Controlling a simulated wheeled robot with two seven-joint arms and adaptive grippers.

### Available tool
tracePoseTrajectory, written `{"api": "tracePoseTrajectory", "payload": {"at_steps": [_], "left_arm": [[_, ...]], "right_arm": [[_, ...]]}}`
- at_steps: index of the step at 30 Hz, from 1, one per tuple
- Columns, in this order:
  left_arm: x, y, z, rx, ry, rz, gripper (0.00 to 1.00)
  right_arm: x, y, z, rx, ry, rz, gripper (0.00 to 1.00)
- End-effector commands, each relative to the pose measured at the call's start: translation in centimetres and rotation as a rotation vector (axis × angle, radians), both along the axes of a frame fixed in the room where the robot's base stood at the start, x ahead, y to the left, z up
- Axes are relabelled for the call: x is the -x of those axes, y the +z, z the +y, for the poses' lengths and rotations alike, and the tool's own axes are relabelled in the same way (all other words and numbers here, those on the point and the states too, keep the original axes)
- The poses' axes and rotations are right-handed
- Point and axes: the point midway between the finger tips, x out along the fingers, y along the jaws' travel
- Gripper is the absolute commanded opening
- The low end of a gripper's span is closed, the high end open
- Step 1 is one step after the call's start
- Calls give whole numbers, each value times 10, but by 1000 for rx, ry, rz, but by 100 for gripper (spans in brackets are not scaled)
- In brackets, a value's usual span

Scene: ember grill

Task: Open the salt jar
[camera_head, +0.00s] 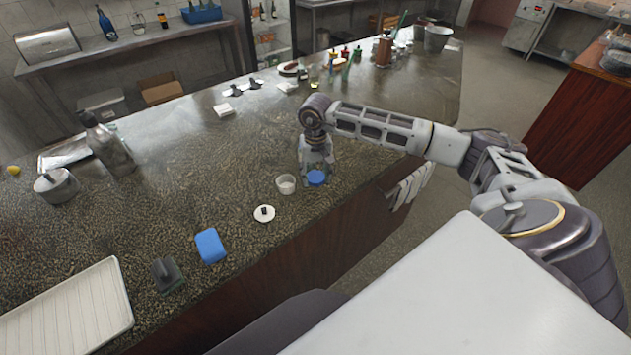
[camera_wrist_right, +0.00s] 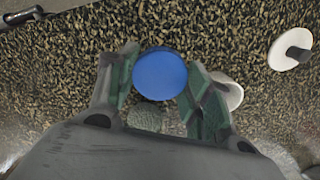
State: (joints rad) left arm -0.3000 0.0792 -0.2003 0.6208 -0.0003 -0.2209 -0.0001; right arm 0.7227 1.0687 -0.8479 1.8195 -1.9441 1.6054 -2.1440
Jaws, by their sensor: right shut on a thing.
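A small jar with a round blue top (camera_head: 317,178) stands near the counter's front edge. My right gripper (camera_head: 316,165) reaches down over it and is shut on it. In the right wrist view the blue top (camera_wrist_right: 161,74) sits between the two fingertips (camera_wrist_right: 160,85); the jar's body is mostly hidden. A small white open jar (camera_head: 286,184) stands just left of it; the right finger partly covers it in the wrist view (camera_wrist_right: 230,92). A white round lid with a dark knob (camera_head: 264,213) lies on the counter. No label shows which jar holds salt. My left gripper is not in view.
A blue sponge-like block (camera_head: 210,246), a dark green block (camera_head: 167,275) and a white ribbed tray (camera_head: 70,312) lie along the front edge. A grey bottle (camera_head: 110,150) and metal pot (camera_head: 57,186) stand further left. The counter's middle (camera_head: 215,175) is clear.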

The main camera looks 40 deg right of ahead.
Motion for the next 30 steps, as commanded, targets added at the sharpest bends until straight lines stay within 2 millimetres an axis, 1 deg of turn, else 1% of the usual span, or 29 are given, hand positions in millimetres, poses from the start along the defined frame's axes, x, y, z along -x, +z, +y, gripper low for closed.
{"api": "tracePoseTrajectory", "payload": {"at_steps": [9,11,18,21,30], "left_arm": [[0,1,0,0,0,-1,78],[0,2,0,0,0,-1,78],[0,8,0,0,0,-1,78],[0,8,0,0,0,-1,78],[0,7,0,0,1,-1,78]], "right_arm": [[0,-3,0,0,0,1,21],[1,-7,0,-1,0,2,21],[1,-31,1,-1,0,4,21],[1,-37,0,0,-1,1,21],[0,-38,0,0,0,1,21]]}}
